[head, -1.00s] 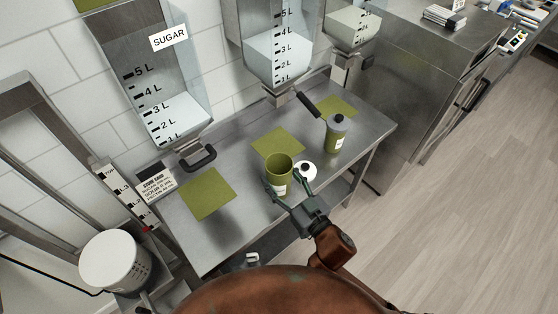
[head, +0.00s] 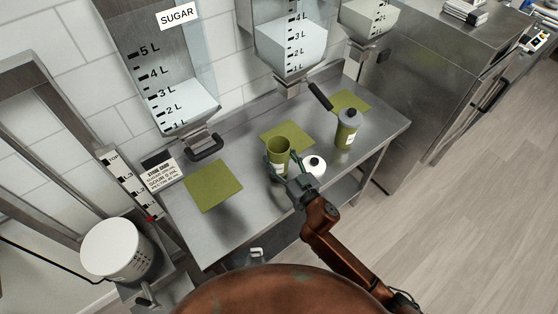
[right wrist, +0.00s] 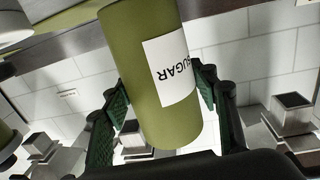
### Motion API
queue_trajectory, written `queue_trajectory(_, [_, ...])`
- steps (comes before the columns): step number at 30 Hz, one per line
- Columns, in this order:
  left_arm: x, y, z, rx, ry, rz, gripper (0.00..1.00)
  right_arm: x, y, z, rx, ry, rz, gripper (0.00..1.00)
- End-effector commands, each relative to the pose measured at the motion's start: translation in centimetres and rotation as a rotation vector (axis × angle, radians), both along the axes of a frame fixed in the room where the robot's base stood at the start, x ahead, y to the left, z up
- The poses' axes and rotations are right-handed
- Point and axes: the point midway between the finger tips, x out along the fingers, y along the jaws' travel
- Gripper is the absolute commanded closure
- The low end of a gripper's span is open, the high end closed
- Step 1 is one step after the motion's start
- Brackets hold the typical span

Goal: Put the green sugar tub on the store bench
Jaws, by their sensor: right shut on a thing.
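The green sugar tub (head: 279,149) is an open-topped cylinder with a white label, near the front of the middle green mat on the steel bench (head: 228,222). My right gripper (head: 283,166) is shut on it, with one finger on each side. In the right wrist view the tub (right wrist: 137,62) fills the middle between the dark green finger pads, and its label reads SUGAR, inverted. Its far end is cut off there. I cannot tell whether the tub touches the bench or is slightly raised. My left gripper is not in view.
A white lid-like round (head: 314,163) with a black knob sits just right of the tub. A second green tub (head: 346,132) with a grey lid stands farther right. Hoppers, one labelled SUGAR (head: 177,15), hang behind. The left green mat (head: 212,186) is empty.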

Motion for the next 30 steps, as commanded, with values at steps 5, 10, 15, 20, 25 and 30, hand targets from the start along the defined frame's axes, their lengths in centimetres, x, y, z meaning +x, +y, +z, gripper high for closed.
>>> queue_trajectory(5, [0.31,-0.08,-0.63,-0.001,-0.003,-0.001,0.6,-0.01,0.0,-1.7,0.002,0.001,0.0,1.0])
queue_trajectory(10, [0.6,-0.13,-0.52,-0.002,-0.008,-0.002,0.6,-0.03,0.0,-1.55,0.001,0.0,0.0,1.0])
queue_trajectory(15, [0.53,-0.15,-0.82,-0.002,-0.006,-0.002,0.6,-0.04,0.02,-2.07,0.001,0.0,0.0,1.0])
queue_trajectory(20, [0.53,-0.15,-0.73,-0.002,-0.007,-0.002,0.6,-0.04,0.01,-1.99,0.0,0.001,0.0,0.35])
queue_trajectory(25, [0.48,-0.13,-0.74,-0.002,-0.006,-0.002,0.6,-0.04,0.0,-2.01,0.0,0.001,0.0,0.29])
queue_trajectory(30, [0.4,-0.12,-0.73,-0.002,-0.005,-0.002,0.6,-0.04,-0.01,-2.0,0.0,0.002,0.0,0.29])
